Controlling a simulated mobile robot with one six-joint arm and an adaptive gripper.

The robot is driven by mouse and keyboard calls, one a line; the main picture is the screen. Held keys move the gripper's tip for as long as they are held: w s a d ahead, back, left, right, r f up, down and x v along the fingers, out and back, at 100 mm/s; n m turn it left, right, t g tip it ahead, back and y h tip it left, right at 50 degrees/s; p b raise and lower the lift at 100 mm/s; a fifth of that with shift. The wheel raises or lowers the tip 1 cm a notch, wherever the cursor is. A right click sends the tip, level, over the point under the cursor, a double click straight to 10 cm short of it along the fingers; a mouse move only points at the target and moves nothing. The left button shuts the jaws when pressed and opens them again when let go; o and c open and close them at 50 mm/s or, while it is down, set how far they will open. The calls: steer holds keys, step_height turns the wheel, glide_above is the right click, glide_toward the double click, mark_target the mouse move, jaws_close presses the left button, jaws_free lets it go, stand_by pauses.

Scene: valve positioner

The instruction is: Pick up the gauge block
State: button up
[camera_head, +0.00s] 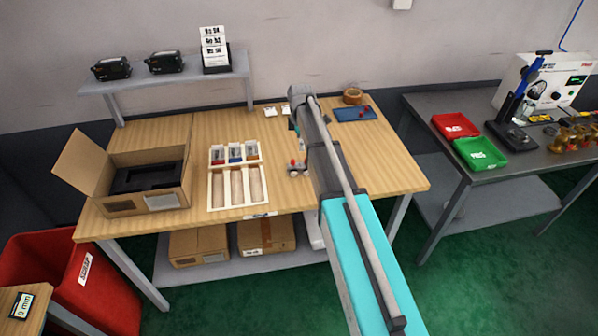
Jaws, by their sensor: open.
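A small dark block with a pale "0 mm" face (22,305) lies on a small wooden table at the lower left edge. It may be the gauge block, but I cannot be sure. My arm reaches over the main wooden table from the lower right. My gripper (297,140) is at its far end, above that table and mostly hidden by my arm. It is open, and I see nothing held in it. It is far from the "0 mm" block.
On the wooden table (350,180) are an open cardboard box (165,200), a compartment tray (212,190) and a blue mat (355,114). A red bin (110,290) stands by the small table. A dark bench (440,140) holds red and green trays at right.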

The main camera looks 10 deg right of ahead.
mark_target(300, 165)
steer(key=shift+f+b, duration=3.35)
steer(key=shift+f, duration=0.3)
steer(key=shift+a+f+b, duration=0.1)
steer(key=shift+f+b, duration=2.5)
jaws_close()
